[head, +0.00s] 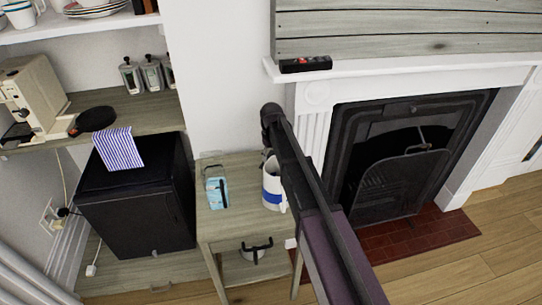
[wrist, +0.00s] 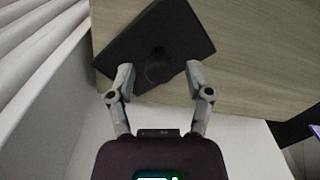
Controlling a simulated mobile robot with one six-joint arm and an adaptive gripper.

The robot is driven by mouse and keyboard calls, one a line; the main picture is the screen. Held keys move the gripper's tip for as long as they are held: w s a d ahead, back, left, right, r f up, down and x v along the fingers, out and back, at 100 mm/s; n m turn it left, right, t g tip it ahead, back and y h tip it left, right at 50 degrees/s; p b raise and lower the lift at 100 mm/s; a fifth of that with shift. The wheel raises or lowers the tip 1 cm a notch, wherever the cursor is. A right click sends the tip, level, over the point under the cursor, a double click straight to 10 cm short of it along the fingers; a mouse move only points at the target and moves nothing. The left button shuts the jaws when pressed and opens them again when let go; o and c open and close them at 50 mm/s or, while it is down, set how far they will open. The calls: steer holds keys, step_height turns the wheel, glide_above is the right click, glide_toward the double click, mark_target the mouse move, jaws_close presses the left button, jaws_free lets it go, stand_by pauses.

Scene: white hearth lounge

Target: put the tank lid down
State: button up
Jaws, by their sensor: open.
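The tank lid (wrist: 185,30), a dark flat rectangular plate with a round knob (wrist: 158,70), shows in the wrist view. It appears to lie flat on a pale wooden surface (wrist: 245,85), turned at an angle to it. My gripper (wrist: 162,76) is open, with one finger on each side of the knob. A gap shows between the knob and the right finger; the left finger is closer to it, and I cannot tell whether it touches. In the head view my arm crosses the right middle. I cannot make out the lid or the fingers there.
In the head view a small wooden table (head: 236,224) holds a light blue box (head: 216,190) and a white mug (head: 272,185) with a blue band, close beside my arm. A black cabinet (head: 140,210) with a striped cloth (head: 118,148) stands left. A fireplace (head: 405,165) stands right.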

mark_target(272, 155)
steer(key=shift+r+p, duration=3.7)
steer(key=shift+r, duration=0.1)
steer(key=s+d+m, duration=0.6)
steer(key=s+d, duration=1.6)
steer(key=s, duration=0.3)
steer(key=shift+m, duration=0.4)
step_height(272, 155, up, 8)
steer(key=p, duration=0.7)
steer(key=shift+p, duration=0.4)
